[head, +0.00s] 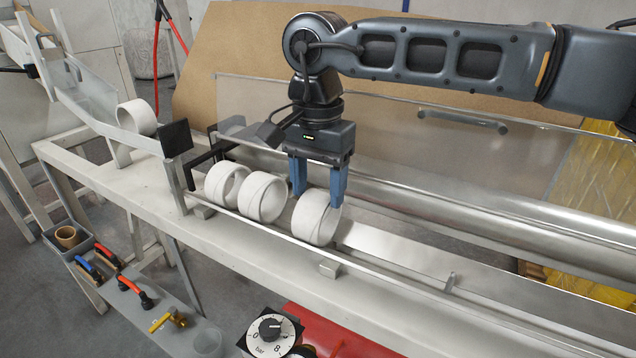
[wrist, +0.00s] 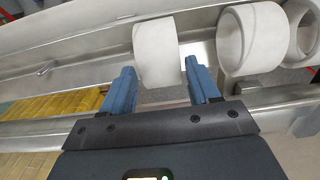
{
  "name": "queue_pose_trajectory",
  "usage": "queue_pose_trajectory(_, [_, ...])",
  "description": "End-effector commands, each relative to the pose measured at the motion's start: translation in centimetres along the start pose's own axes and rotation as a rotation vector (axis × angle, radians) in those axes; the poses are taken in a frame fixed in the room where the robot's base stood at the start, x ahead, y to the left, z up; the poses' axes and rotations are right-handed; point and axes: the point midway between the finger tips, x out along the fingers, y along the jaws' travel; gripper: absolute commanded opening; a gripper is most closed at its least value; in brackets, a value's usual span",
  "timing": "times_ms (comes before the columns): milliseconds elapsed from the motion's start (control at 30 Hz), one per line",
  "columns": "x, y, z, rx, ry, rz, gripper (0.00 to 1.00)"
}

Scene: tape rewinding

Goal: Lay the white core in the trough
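A white core (head: 316,218) lies on its side in the metal trough (head: 395,262), right below my gripper. It also shows in the wrist view (wrist: 156,48), in front of the fingertips. My gripper (head: 317,199) points down with its two blue fingers apart. In the wrist view my gripper (wrist: 160,66) has a fingertip near each end of this core, with a small gap at the right. Nothing shows clamped. Two more white cores, a middle one (head: 262,198) and a left one (head: 222,184), lie in the trough to the left, partly in view in the wrist view.
Another white core (head: 137,117) sits on the sloped chute (head: 95,95) at the upper left. A dark block (head: 176,138) stands at the chute's lower end. A shiny roller (head: 440,205) runs behind the trough. The trough is empty to the right. A pressure dial (head: 270,330) sits in front.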

Motion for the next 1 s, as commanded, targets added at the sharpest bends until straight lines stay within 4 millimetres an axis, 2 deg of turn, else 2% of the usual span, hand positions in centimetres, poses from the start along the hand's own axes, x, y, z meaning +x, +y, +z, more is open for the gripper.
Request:
queue_pose_trajectory(33, [0.0,0.0,0.0,0.000,0.000,0.000,0.66])
queue_pose_trajectory(200, [0.0,0.0,0.0,0.000,0.000,0.000,0.80])
queue_pose_trajectory(467, [-0.2,0.0,0.0,0.000,0.000,0.000,0.80])
queue_pose_trajectory(567, [-1.1,0.0,-0.1,0.000,0.003,-0.001,0.80])
queue_pose_trajectory(800, [-4.9,0.0,-0.1,0.000,0.003,-0.001,0.80])
queue_pose_trajectory(1000, [-7.2,0.0,0.0,0.000,0.002,0.000,0.80])
